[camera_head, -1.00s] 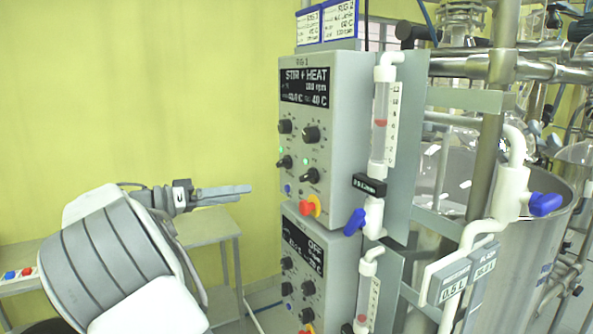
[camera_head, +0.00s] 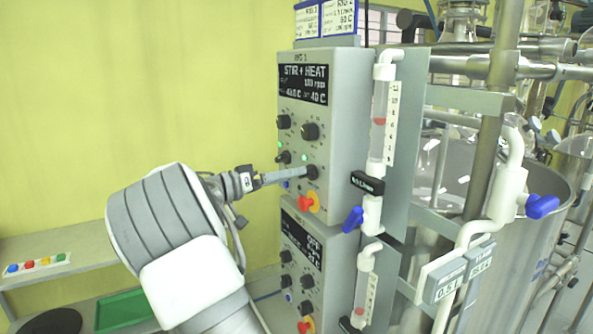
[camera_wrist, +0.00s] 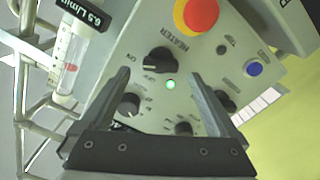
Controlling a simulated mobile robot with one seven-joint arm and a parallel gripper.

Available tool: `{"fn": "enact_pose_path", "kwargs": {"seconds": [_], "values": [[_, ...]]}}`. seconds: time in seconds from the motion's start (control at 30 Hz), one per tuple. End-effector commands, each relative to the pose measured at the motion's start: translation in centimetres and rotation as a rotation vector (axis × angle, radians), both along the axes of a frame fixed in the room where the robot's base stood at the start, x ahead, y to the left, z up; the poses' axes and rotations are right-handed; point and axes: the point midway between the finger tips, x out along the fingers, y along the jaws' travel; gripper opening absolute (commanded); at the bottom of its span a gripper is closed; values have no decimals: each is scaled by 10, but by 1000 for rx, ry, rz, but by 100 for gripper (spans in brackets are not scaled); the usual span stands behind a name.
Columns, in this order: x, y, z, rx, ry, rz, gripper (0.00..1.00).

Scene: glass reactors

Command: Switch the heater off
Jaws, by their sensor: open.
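The heater switch is a black rotary knob (camera_wrist: 160,60) labelled HEATER in the wrist view, its handle toward the ON mark. A lit green lamp (camera_wrist: 172,85) is beside it. In the head view the knob (camera_head: 312,173) is low on the upper grey control box (camera_head: 345,120), whose display (camera_head: 304,85) reads STIR + HEAT. My gripper (camera_wrist: 158,73) is open, its fingertips on either side of the knob in the wrist view. In the head view my gripper (camera_head: 303,172) reaches the knob from the left. I cannot tell whether the fingers touch it.
A red emergency button (camera_head: 308,203) on a yellow base is just below the knob. A second control box (camera_head: 300,245) is underneath. A flow tube with a blue valve (camera_head: 353,218) is on the right, before a steel vessel (camera_head: 540,235).

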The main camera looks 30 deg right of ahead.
Motion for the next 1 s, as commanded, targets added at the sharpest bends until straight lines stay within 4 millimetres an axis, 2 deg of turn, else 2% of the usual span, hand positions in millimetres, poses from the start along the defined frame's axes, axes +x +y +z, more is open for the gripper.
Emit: {"fn": "enact_pose_path", "kwargs": {"seconds": [0.03,0.2,0.57,1.0], "values": [[-1,-8,1,0,0,-2,95],[-1,-24,1,0,0,-1,95],[-1,-28,0,0,0,0,93],[-1,-27,0,0,0,0,14]]}}
